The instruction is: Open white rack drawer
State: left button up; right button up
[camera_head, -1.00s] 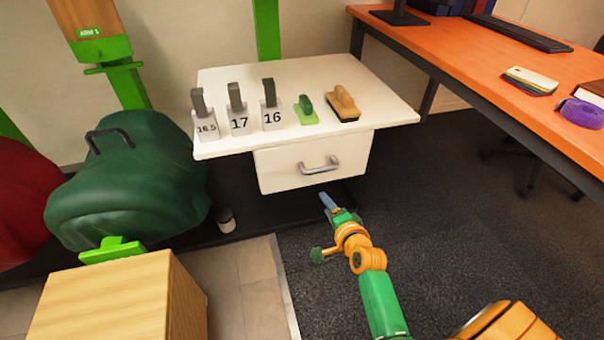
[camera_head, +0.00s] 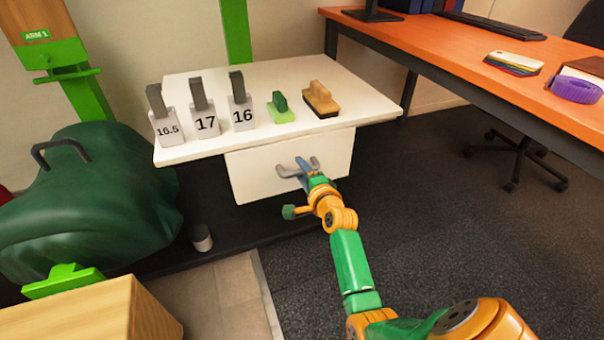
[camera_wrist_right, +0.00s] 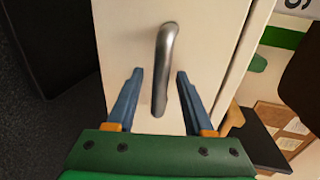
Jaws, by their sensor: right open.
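The white rack drawer (camera_head: 250,175) is under the white rack top (camera_head: 185,85) and looks shut in the head view. Its grey bar handle (camera_head: 284,171) is partly covered by my right gripper (camera_head: 309,165). In the right wrist view, the drawer front (camera_wrist_right: 120,40) fills the middle and the metal handle (camera_wrist_right: 162,65) stands upright in the picture. My right gripper's blue fingers (camera_wrist_right: 155,85) are open, one on each side of the handle's lower part, with gaps to both. I cannot tell whether the tips reach past the bar. My left gripper is not in view.
On the rack top stand blocks marked 16.5 (camera_head: 167,125), 17 (camera_head: 203,120) and 16 (camera_head: 240,112), a green brush (camera_head: 280,106) and a tan brush (camera_head: 320,98). An orange desk (camera_head: 450,50) is at right. A white cup (camera_head: 202,238) is on the floor.

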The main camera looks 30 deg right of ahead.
grip_shut()
dwell(1.4)
